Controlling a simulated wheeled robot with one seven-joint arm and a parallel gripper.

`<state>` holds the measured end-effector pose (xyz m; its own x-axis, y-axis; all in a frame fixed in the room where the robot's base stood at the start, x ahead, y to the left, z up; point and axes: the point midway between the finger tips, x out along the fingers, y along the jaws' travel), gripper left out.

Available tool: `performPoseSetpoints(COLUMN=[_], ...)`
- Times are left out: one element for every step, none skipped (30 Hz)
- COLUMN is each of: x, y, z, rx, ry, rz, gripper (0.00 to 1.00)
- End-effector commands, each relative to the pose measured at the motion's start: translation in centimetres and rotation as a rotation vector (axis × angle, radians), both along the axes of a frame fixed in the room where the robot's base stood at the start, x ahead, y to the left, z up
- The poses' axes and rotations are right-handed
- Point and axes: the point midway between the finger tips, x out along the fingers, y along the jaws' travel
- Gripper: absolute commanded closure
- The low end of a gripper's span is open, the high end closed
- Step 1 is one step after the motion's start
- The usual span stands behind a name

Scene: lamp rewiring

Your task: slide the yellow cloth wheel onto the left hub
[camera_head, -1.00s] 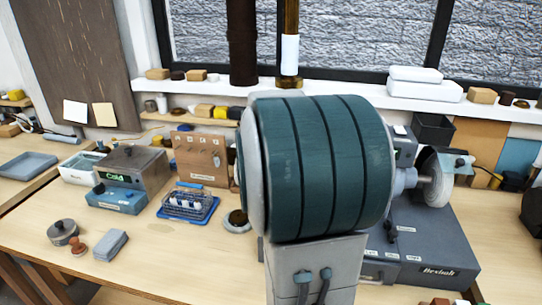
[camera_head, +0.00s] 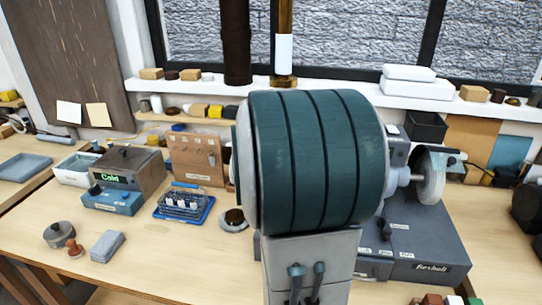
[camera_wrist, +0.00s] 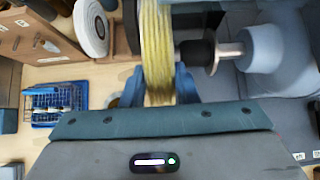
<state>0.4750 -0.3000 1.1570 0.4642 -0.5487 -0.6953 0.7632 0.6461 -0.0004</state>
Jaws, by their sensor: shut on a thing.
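The yellow cloth wheel (camera_wrist: 156,45) is held edge-on between the two blue fingers of my gripper (camera_wrist: 158,88) in the wrist view. To its right is the left hub, a black collar (camera_wrist: 196,53) on a steel shaft (camera_wrist: 229,50) from a grey-blue housing (camera_wrist: 270,48). The wheel's right face is close beside the collar's end; I cannot tell whether they touch. In the head view my arm hides the gripper, the yellow wheel and the left hub. The machine (camera_head: 430,240) shows to the right, with a pale wheel (camera_head: 432,178) on its right side.
A brown board (camera_head: 197,160) stands behind at left; a white wheel (camera_wrist: 91,28) is near it in the wrist view. A blue tray with a wire basket (camera_head: 183,205) and a box reading "Cold" (camera_head: 128,168) stand left.

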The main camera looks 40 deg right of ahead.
Motion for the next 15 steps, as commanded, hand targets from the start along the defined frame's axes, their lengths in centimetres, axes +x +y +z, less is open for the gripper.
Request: performPoseSetpoints(x=[-0.17, -0.27, -0.38, -0.45, -0.5, -0.54, -0.54, -0.54, -0.53, -0.52, -0.52, -0.51, -0.51, -0.52, -0.55], y=[-0.17, -0.24, -0.33, -0.38, -0.43, -0.45, -0.46, -0.46, -0.46, -0.45, -0.45, -0.44, -0.44, -0.45, -0.47], z=[0.21, 0.2, 0.18, 0.15, 0.12, 0.09, 0.06, 0.04, 0.02, 0.02, 0.02, 0.02, 0.02, 0.04, 0.05], rx=[0.0, 0.0, 0.0, 0.0, 0.0, 0.0, 0.0, 0.0, 0.0, 0.0, 0.0, 0.0, 0.0, 0.0, 0.0], ry=[0.0, 0.0, 0.001, 0.001, 0.001, 0.001, 0.001, 0.0, 0.0, 0.0, 0.0, 0.0, 0.0, 0.0, 0.0], rz=[0.0, 0.0, -0.001, -0.001, -0.001, -0.001, -0.001, 0.0, 0.0, 0.0, 0.0, 0.0, 0.0, 0.0, 0.0], gripper=[0.91, 0.91, 0.91, 0.91, 0.91, 0.91, 0.91, 0.91, 0.91, 0.91, 0.91, 0.91, 0.91, 0.91, 0.91])
